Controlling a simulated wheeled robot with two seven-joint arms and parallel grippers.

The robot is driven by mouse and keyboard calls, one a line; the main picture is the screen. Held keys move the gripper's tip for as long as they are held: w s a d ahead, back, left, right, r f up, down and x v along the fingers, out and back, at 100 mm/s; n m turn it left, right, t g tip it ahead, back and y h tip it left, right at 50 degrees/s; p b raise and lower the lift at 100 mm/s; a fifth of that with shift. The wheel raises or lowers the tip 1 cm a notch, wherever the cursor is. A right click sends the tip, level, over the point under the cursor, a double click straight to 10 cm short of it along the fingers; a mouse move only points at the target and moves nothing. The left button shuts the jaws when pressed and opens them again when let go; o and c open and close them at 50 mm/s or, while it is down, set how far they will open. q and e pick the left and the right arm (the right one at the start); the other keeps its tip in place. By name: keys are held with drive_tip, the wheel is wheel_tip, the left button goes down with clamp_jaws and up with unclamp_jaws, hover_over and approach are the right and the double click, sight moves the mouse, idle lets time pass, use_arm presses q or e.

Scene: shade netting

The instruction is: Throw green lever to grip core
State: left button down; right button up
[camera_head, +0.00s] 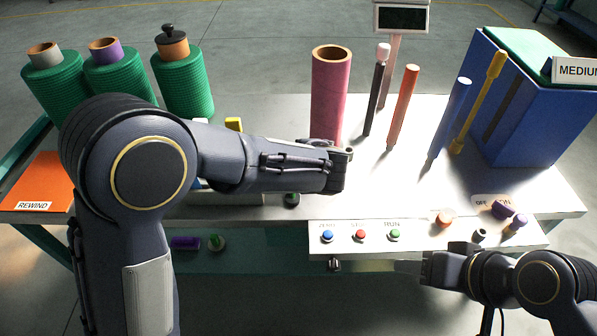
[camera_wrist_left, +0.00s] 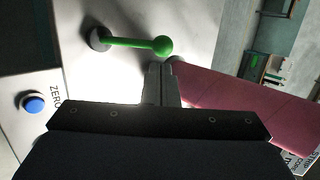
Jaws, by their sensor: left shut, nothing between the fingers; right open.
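The green lever (camera_wrist_left: 135,43) shows in the left wrist view, with a ball knob at its right end and a round grey pivot at its left end. In the head view my left forearm hides most of that area; a small green part (camera_head: 292,198) shows just below it, and I cannot tell surely that it is the lever. The pink core tube (camera_head: 328,95) stands upright on the table behind my left gripper (camera_head: 343,168). That gripper is shut and empty, its tips (camera_wrist_left: 160,72) just short of the knob, apart from it. My right gripper (camera_head: 428,268) is open and empty at the front right.
A front panel holds blue ZERO (camera_head: 328,236), red (camera_head: 360,236) and green RUN (camera_head: 394,236) buttons. Several rods stand right of the tube, beside a blue box (camera_head: 535,110). Green net rolls (camera_head: 183,85) stand back left; an orange REWIND pad (camera_head: 40,185) lies left.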

use_arm(q)
drive_tip(key=v, duration=0.8)
drive_tip(key=shift+s, duration=0.2)
use_arm(e)
drive_tip(key=shift+w+f, duration=0.2)
drive_tip(key=shift+w, duration=0.15)
use_arm(q)
drive_tip(key=shift+d, duration=0.1)
drive_tip(key=s+a+r+n+g+h+p, duration=0.1)
drive_tip(key=s+a+n+g, duration=0.2)
drive_tip(key=a, duration=0.6)
drive_tip(key=s+a+r+n+g+p, duration=0.1)
drive_tip(key=s+a+r+n, duration=0.2)
drive_tip(key=a, duration=0.5)
drive_tip(key=s+a+n+h+p, duration=0.1)
drive_tip(key=s+a+n+h, duration=0.1)
drive_tip(key=s+n, duration=0.4)
drive_tip(key=s+a+n+h+p, duration=0.2)
drive_tip(key=s+n, duration=0.4)
drive_tip(key=s, duration=0.3)
drive_tip(key=shift+s+a+r+n+t+h, duration=0.15)
drive_tip(key=shift+s+a+n+t+h, duration=0.35)
drive_tip(key=shift+a, duration=0.65)
use_arm(e)
drive_tip(key=shift+r, duration=2.6)
use_arm(q)
drive_tip(key=shift+w, duration=0.1)
